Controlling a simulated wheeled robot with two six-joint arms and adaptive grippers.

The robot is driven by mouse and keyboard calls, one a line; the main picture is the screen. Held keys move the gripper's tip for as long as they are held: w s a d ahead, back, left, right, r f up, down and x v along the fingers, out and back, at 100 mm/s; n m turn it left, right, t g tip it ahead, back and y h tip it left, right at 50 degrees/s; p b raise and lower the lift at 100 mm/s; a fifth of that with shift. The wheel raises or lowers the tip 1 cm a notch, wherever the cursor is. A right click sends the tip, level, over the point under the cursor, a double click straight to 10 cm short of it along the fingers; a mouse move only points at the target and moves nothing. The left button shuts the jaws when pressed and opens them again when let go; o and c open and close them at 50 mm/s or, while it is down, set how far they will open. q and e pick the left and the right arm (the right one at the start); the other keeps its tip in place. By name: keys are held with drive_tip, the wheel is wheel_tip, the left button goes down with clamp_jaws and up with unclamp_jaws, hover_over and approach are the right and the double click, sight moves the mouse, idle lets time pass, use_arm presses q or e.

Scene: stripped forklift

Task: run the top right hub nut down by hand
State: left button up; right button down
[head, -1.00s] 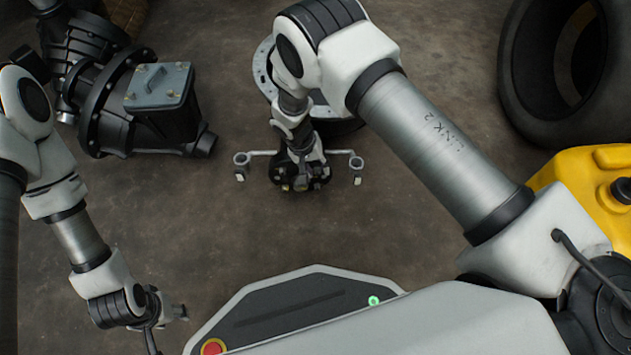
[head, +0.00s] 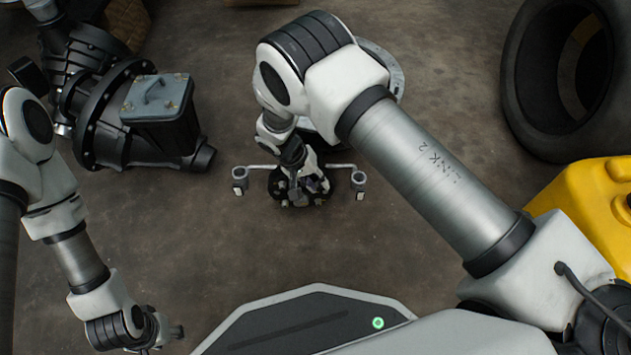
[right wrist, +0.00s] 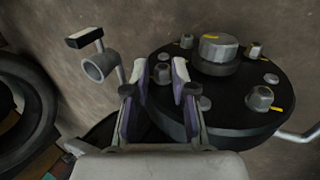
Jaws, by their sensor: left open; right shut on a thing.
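The hub (head: 279,185) is a dark round disc on a stand, partly covered by my right wrist in the head view. In the right wrist view the hub (right wrist: 225,110) carries a grey centre cap (right wrist: 217,50) and several grey nuts, some with yellow marks. My right gripper (right wrist: 164,70) has its two purple-padded fingers closed about a grey hub nut (right wrist: 162,73) at the near left side of the disc. The fingers hide part of that nut, and I cannot tell how far down it sits. My left gripper (head: 168,335) is open and empty at the lower left, away from the hub.
Stand arms with small cups (head: 240,180) flank the hub. A black gear housing (head: 120,110) lies at the left, a large tyre (head: 550,80) at the upper right and a yellow container (head: 585,205) at the right. The floor around the hub is mostly clear.

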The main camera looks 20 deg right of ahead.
drive_tip(key=c, duration=1.9)
unclamp_jaws()
drive_tip(key=shift+s+d+r, duration=0.1)
drive_tip(key=shift+d, duration=0.15)
drive_tip(key=r+y+p, duration=0.1)
drive_tip(key=p, duration=0.3)
drive_tip(key=shift+s+d+r, duration=0.1)
drive_tip(key=shift+r, duration=0.05)
clamp_jaws()
drive_tip(key=t+y+p, duration=0.1)
drive_tip(key=y+p, duration=0.3)
drive_tip(key=p, duration=1)
drive_tip(key=shift+f+t+p, duration=0.3)
drive_tip(key=shift+f+p, duration=0.15)
drive_tip(key=shift+w+a+f+b, duration=0.2)
drive_tip(key=shift+f+b, duration=0.05)
drive_tip(key=shift+b, duration=0.05)
drive_tip(key=o, duration=0.6)
unclamp_jaws()
drive_tip(key=shift+o, duration=0.2)
drive_tip(key=shift+a, duration=0.15)
